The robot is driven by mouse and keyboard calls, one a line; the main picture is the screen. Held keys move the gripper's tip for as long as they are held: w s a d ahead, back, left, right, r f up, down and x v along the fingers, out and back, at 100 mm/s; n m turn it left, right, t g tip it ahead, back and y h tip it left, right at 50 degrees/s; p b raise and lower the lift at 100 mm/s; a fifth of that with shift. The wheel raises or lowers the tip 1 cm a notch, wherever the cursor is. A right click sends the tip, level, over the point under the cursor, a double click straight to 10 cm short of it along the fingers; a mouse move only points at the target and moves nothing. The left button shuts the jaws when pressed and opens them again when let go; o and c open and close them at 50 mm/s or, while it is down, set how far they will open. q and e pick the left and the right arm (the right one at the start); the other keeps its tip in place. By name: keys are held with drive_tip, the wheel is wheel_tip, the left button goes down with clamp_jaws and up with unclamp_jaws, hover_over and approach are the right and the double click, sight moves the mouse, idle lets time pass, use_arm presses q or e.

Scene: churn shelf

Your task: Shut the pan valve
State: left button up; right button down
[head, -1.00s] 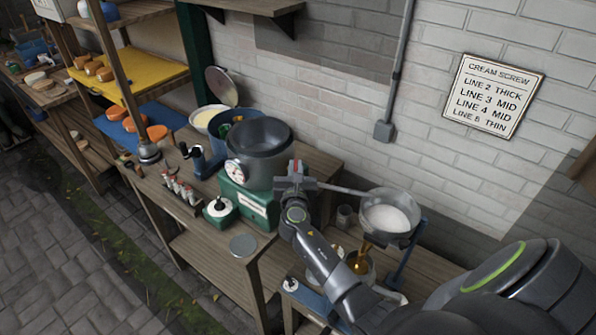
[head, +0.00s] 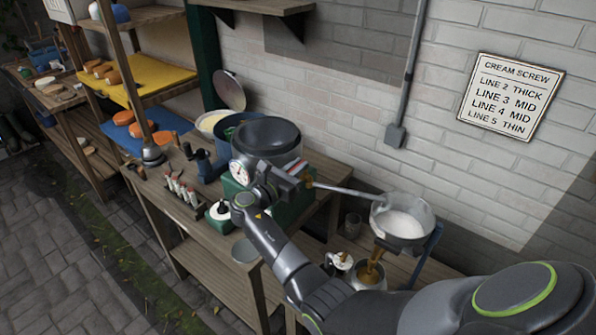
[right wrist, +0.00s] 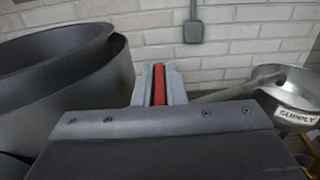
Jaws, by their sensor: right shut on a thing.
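The supply pan (head: 404,222) is a round metal pan of white liquid at the right of the bench. It also shows in the right wrist view (right wrist: 283,88), with a "SUPPLY" label. A long pale lever (head: 345,190) runs from the pan's side leftward to my right gripper (head: 298,172). My right gripper is shut on the lever's far end; the exact grip is partly hidden. A red strip shows between its fingers in the right wrist view (right wrist: 158,84). A brass-brown spout (head: 373,266) is below the pan, above a metal vessel. My left gripper is out of view.
A dark bowl (head: 266,137) on a green base stands close beside my right gripper. Small bottles and a blue hand-cranked tool (head: 208,163) sit to its left. A brick wall with a cream-screw sign (head: 510,96) is behind.

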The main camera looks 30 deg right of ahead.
drive_tip(key=shift+r, duration=0.1)
idle(0.3)
drive_tip(key=c, duration=1.5)
unclamp_jaws()
